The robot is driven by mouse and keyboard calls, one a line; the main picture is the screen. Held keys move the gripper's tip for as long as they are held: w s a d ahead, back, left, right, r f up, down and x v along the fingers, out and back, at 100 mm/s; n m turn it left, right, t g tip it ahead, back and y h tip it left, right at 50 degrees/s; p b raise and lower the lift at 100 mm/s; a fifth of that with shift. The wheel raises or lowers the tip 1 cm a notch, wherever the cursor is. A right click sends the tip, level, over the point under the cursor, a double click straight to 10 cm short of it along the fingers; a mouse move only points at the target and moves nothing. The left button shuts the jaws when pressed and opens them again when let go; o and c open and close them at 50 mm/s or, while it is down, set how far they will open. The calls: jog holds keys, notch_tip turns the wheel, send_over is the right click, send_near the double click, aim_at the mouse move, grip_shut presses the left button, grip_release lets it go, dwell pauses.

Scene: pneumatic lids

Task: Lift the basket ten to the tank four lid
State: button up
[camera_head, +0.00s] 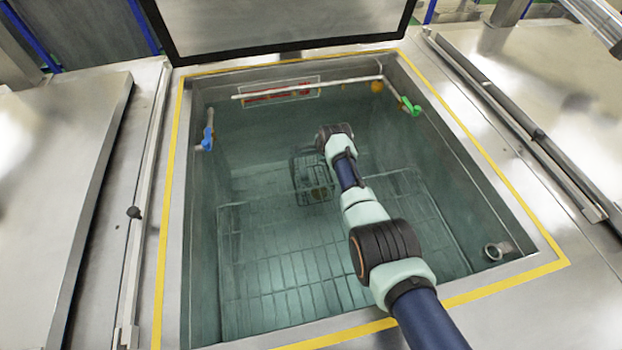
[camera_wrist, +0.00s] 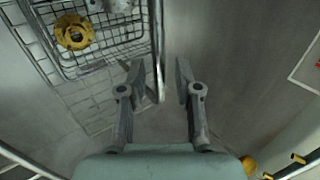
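The wire basket (camera_head: 312,180) is down inside the open tank (camera_head: 300,123), partly hidden behind my arm in the head view. In the wrist view the basket (camera_wrist: 95,62) is at the upper left and holds a yellow round part (camera_wrist: 74,31) and a grey part. My gripper (camera_wrist: 160,72) is open, its two fingers apart. A vertical bar of the basket (camera_wrist: 157,45) shows between the fingertips, close to the left one. I cannot tell whether it touches. The tank lid (camera_head: 285,22) stands raised at the back of the tank. No number shows on basket or tank.
A wire grid (camera_head: 285,275) lies low in the tank. A white pipe (camera_head: 305,87), a blue valve (camera_head: 208,138) and a green valve (camera_head: 411,106) are along the walls. A yellow-marked rim (camera_head: 167,235) surrounds the opening. Metal covers lie left and right.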

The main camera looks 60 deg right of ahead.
grip_shut()
jog(key=shift+r+p, duration=1.35)
jog(key=shift+r, duration=0.25)
